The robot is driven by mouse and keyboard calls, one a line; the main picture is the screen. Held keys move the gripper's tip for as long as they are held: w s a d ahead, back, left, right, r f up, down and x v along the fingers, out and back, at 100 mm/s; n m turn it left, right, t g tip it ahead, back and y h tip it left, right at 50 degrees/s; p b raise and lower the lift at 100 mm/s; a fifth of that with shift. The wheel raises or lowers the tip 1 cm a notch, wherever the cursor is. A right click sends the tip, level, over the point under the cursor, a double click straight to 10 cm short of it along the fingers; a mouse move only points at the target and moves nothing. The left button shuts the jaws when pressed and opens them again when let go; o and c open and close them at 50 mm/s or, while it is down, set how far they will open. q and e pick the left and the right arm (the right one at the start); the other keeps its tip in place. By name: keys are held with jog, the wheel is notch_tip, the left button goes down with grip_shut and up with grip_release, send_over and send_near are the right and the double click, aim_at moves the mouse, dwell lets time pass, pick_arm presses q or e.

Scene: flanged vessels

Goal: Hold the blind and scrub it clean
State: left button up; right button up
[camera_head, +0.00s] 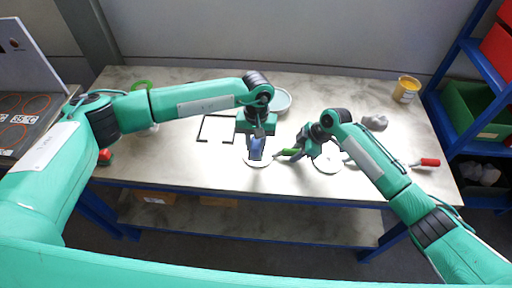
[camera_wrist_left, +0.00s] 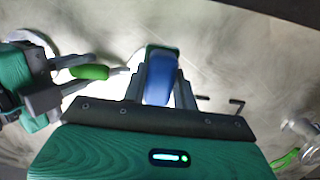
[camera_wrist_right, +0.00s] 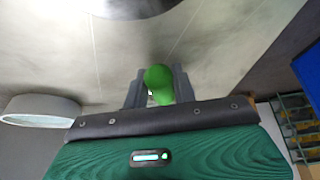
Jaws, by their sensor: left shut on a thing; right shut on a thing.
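My left gripper (camera_head: 257,136) is shut on a blue piece (camera_head: 256,147). The blue piece also shows between the fingers in the left wrist view (camera_wrist_left: 161,82). A pale round disc (camera_head: 257,162) lies directly below it in the head view; contact cannot be told. My right gripper (camera_head: 302,151) is shut on a green handle (camera_head: 289,152), whose rounded end shows in the right wrist view (camera_wrist_right: 159,84). The handle's thin pale end points left toward the blue piece, apart from it in the left wrist view. Which piece is the blind is not clear.
A second pale disc (camera_head: 326,161) lies under my right arm. A pale dish (camera_head: 281,100), a black-edged frame (camera_head: 216,129), a yellow tub (camera_head: 406,89), a grey rag (camera_head: 375,122) and a red-handled tool (camera_head: 428,162) lie on the table (camera_head: 340,95). Blue shelving (camera_head: 462,100) stands right.

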pick_arm(q)
jog(key=shift+r, duration=1.2)
pick_arm(e)
jog(key=o, duration=0.9)
jog(key=shift+o, duration=0.2)
jog(key=v, duration=1.2)
